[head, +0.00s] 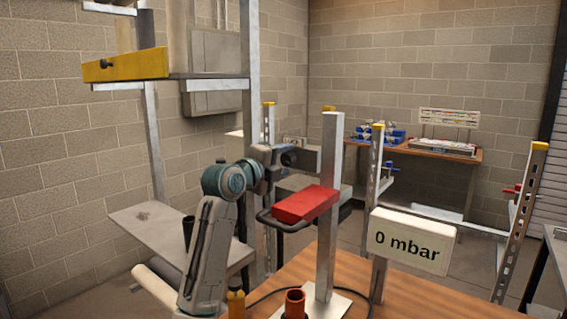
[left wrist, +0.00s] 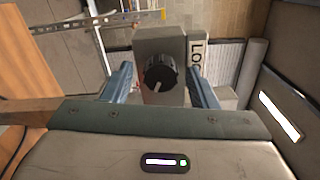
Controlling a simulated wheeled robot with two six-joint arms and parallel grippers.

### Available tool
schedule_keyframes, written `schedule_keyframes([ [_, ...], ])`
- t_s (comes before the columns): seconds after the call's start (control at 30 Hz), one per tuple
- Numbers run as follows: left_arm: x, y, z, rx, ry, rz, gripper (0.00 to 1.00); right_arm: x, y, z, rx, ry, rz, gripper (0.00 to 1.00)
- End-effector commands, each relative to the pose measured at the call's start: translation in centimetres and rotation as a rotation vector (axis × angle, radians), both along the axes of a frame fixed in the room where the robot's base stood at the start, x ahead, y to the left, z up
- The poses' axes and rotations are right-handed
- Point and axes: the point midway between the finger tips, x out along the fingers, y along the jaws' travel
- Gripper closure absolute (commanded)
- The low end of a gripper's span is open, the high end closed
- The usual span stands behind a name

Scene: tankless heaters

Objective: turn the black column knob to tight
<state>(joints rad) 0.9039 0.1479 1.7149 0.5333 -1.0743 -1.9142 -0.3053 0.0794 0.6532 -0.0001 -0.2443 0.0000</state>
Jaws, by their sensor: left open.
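The black column knob (left wrist: 160,73) sits on a grey block (left wrist: 150,42) in the left wrist view. Its pale pointer mark points down and slightly left. Part of a label reading "LOC" (left wrist: 198,55) shows on the right. My left gripper (left wrist: 161,86) is open, with one blue-grey finger on each side of the knob; I cannot tell whether they touch it. In the head view my left gripper (head: 282,155) is at the grey block on the metal column (head: 327,255), largely hiding the knob. My right gripper is not in view.
A red block (head: 305,205) with a dark handle sits lower on the column, just below the gripper. A "0 mbar" display (head: 412,240) stands to the right. A wooden bench (head: 345,268) lies below. A metal rack with shelves (head: 150,215) stands at left.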

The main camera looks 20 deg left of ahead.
Motion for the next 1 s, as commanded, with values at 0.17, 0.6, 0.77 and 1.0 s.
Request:
schedule_keyframes([
  [0.17, -2.6, 1.0, -0.3, 0.004, -0.005, 0.001, 0.47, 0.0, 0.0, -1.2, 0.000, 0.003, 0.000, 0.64],
  [0.6, -9.4, 3.4, -0.2, 0.002, 0.000, 0.001, 0.47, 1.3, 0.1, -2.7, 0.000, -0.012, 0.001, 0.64],
  [0.77, -9.8, 3.5, -0.1, 0.001, 0.001, -0.001, 0.47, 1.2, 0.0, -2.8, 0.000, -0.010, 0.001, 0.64],
  [1.0, -9.8, 3.5, -0.1, 0.001, 0.002, -0.001, 0.47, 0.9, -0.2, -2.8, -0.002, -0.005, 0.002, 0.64],
])
